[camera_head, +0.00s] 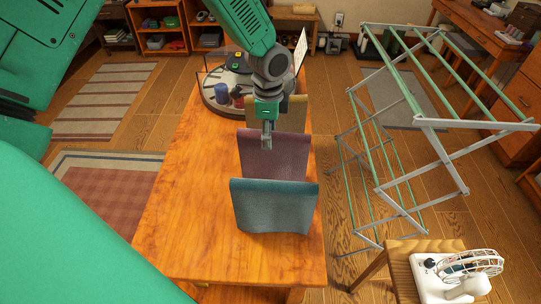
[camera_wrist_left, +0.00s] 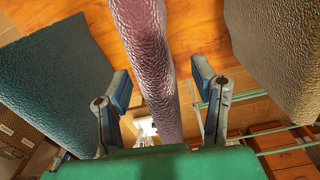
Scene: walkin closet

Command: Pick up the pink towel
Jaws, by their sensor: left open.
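The pink towel (camera_head: 272,155) stands draped on the wooden table in the head view, between a teal towel (camera_head: 273,207) in front and a tan towel (camera_head: 290,114) behind. My left gripper (camera_head: 267,139) is at its top edge. In the left wrist view the pink towel (camera_wrist_left: 150,60) runs between the two open fingers of my left gripper (camera_wrist_left: 163,95). There is a gap to the finger on each side, so it is not clamped. The teal towel (camera_wrist_left: 58,90) is at left and the tan towel (camera_wrist_left: 280,50) at right. My right gripper does not show.
The wooden table (camera_head: 190,200) has bare top to the left of the towels. A round tray (camera_head: 214,103) with small items is at its far end. A folding drying rack (camera_head: 415,125) stands at right. A stool (camera_head: 400,270) with a white device (camera_head: 450,280) is at lower right.

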